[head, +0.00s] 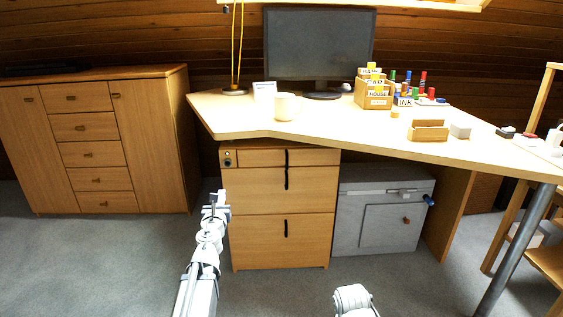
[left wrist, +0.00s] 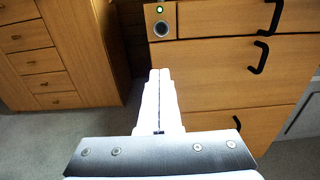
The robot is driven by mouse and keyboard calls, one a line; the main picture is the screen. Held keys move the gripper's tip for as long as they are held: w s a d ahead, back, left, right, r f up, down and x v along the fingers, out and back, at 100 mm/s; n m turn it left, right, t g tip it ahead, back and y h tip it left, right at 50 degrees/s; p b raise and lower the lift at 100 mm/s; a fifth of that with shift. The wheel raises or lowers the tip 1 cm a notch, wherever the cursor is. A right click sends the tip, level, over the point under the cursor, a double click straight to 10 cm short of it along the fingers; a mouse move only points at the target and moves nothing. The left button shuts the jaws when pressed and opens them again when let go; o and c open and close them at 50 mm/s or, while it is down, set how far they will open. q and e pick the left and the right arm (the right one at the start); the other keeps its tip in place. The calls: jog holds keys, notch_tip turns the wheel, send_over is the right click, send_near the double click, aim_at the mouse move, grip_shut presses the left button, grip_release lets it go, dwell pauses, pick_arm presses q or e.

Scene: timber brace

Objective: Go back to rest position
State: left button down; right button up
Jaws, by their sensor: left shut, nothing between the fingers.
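My left gripper (head: 220,198) is shut and empty, in front of the left edge of the wooden drawer unit (head: 283,195) under the desk. It also shows in the left wrist view (left wrist: 160,74), with its white fingers together before the unit's drawer fronts (left wrist: 225,75). My left arm reaches up from the bottom of the head view. Part of my right arm shows at the bottom middle of the head view, but its fingers cannot be seen.
The desk (head: 340,125) holds a monitor (head: 318,45), a mug (head: 285,106), a box of cards (head: 373,95) and markers. A grey cabinet (head: 385,210) stands right of the drawer unit. A wooden cupboard (head: 155,140) stands at left. Carpet (head: 110,260) is clear at front left.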

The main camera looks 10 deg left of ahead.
pick_arm(q)
jog(key=s+d+f+n+g+h+p, duration=0.25)
jog(key=s+d+n+g+p, duration=0.6)
jog(key=s+d+n, duration=0.65)
jog(key=s+d+f+n+g+h+p, duration=0.1)
jog(key=s+d+f+n+g+p, duration=0.5)
jog(key=s+d+n, duration=1)
notch_tip(320, 180, up, 40)
jog(key=d+m+g+p, duration=0.1)
jog(key=m+g+p, duration=0.1)
jog(key=p, duration=3.6)
jog(key=shift+s+f+g, duration=0.2)
jog(key=shift+f+g, duration=0.05)
jog(key=shift+g, duration=0.3)
